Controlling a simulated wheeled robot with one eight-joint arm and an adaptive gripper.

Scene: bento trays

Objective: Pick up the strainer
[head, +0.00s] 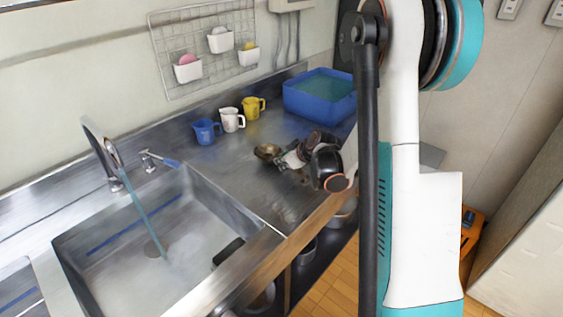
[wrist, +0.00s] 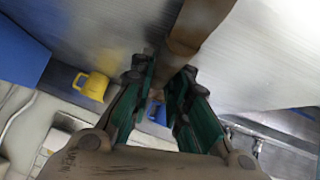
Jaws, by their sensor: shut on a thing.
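The strainer (head: 267,152) is a small brass-brown bowl over the steel counter, just left of my gripper in the head view. My gripper (head: 286,163) is low at the counter; its fingertips are small and partly dark there. In the wrist view a brown piece that looks like the strainer (wrist: 195,22) reaches from the top edge down between the green-padded fingers of my gripper (wrist: 160,82). The fingers are shut on it. I cannot tell whether the strainer touches the counter.
Blue (head: 206,131), white (head: 231,120) and yellow (head: 254,108) cups stand along the back of the counter. A blue basin (head: 320,97) stands at the back right. The sink (head: 150,245) with running water is at the left. A wire rack (head: 205,45) hangs on the wall.

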